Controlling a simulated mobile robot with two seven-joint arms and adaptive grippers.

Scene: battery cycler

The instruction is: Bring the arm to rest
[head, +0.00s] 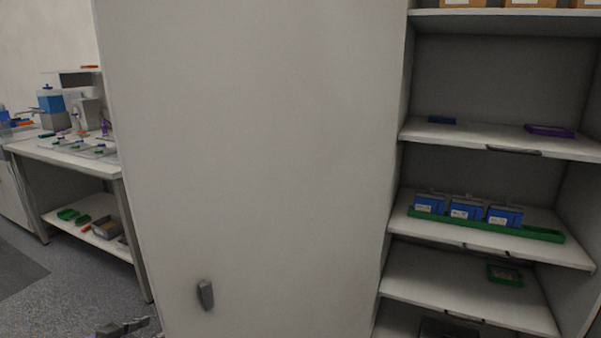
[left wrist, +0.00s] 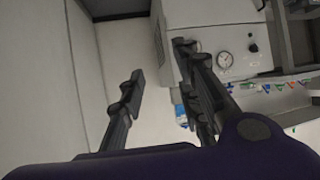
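My left gripper (left wrist: 160,62) shows in the left wrist view with its two dark fingers spread apart and nothing between them. In the head view a small dark grey piece of what looks like the same gripper (head: 124,328) shows at the bottom edge, left of the middle, in front of the large pale cabinet side (head: 250,150). Most of that arm is out of the picture. My right gripper does not show in either view.
Open shelves at right hold blue boxes (head: 466,209) in a green tray (head: 552,235). A workbench (head: 75,157) stands at left. In the left wrist view a white machine with a gauge (left wrist: 225,60) lies beyond the fingers.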

